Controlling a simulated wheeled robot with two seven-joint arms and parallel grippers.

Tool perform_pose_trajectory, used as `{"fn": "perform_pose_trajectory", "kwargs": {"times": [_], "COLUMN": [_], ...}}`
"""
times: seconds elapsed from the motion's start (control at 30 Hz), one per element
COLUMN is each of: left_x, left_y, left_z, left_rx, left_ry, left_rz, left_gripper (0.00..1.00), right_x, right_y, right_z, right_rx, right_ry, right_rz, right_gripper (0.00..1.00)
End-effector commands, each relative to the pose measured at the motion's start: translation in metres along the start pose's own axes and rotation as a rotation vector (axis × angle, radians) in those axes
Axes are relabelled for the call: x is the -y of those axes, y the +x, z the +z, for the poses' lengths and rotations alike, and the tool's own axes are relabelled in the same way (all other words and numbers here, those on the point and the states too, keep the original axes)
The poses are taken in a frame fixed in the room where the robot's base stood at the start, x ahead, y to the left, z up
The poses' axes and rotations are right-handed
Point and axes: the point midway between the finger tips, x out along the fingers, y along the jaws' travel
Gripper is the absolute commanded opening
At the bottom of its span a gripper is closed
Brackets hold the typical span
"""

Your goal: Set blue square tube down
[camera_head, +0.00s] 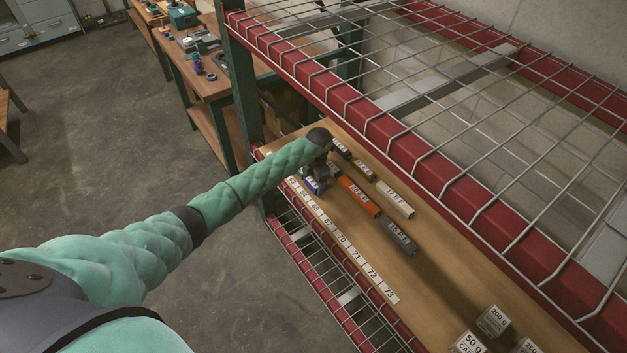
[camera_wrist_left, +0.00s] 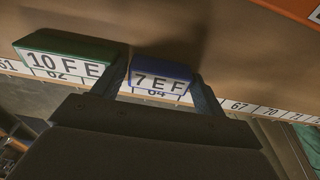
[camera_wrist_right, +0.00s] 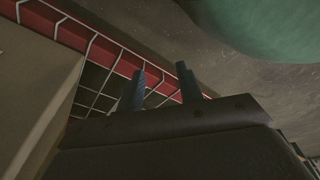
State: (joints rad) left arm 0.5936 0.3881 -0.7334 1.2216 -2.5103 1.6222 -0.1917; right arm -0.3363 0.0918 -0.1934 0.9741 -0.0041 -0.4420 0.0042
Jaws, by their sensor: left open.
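In the head view the blue tube (camera_head: 310,185) shows partly, under my left gripper (camera_head: 318,178), which hides the rest. It stands behind the number strip (camera_head: 340,237), at about number 64. In the right wrist view my right gripper (camera_wrist_right: 160,90) has its two fingers apart, with nothing between them.
A green tube (camera_wrist_left: 68,52) labelled "10 F E" lies just left of the left fingers. An orange tube (camera_head: 358,195), a grey tube (camera_head: 398,238) and a tan tube (camera_head: 394,199) lie nearby. Red-edged wire shelving (camera_head: 400,143) overhangs the board. Labelled weight blocks (camera_head: 493,320) stand front right.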

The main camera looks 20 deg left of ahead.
Motion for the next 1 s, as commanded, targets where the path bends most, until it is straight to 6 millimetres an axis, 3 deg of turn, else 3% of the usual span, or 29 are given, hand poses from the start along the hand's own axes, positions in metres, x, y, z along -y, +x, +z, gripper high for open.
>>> {"fn": "perform_pose_trajectory", "kwargs": {"times": [0.13,0.23,0.37,1.0], "left_x": [0.0,-0.001,-0.001,0.0], "left_y": [-0.004,-0.01,-0.027,-0.109], "left_z": [-0.001,0.001,0.0,0.001], "left_rx": [0.0,0.002,0.002,0.001], "left_ry": [0.0,0.0,0.001,0.001], "left_rz": [-0.001,0.002,0.003,0.001], "left_gripper": [0.72,0.72,0.72,0.72], "right_x": [0.0,0.001,0.007,0.024], "right_y": [-0.004,0.006,0.0,-0.055], "right_z": [0.0,0.007,-0.024,-0.078], "right_rx": [-0.004,0.004,-0.021,0.021], "right_ry": [0.0,0.0,0.001,0.024], "right_rz": [0.0,-0.001,-0.006,-0.03], "right_gripper": [0.36,0.36,0.36,0.36]}}
